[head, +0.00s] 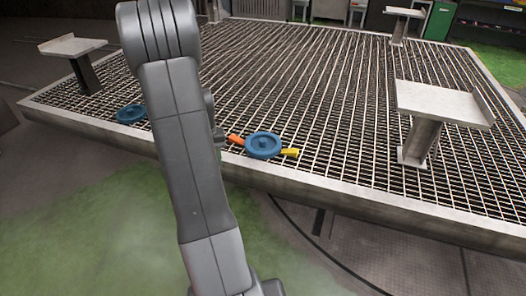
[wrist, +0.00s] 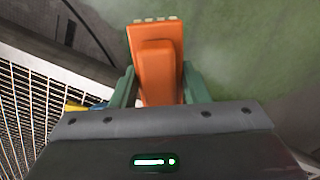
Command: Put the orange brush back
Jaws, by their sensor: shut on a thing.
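The orange brush (wrist: 157,68) is held between the two green fingers of my gripper (wrist: 159,90) in the wrist view. Its wide end with pale bristle tufts points away from the gripper, and green floor shows beyond it. In the head view my arm hides most of the gripper. An orange piece (head: 235,139) shows there just right of the arm, at the left side of a blue round holder (head: 263,145); I cannot tell whether it is the held brush. A yellow piece (head: 290,152) sticks out on the holder's right.
The holder is near the front edge of a grated platform (head: 300,80). A second blue round thing (head: 131,113) lies left of my arm. Pedestal tables stand at left (head: 72,46), right (head: 440,103) and back right (head: 404,12). The middle grating is clear.

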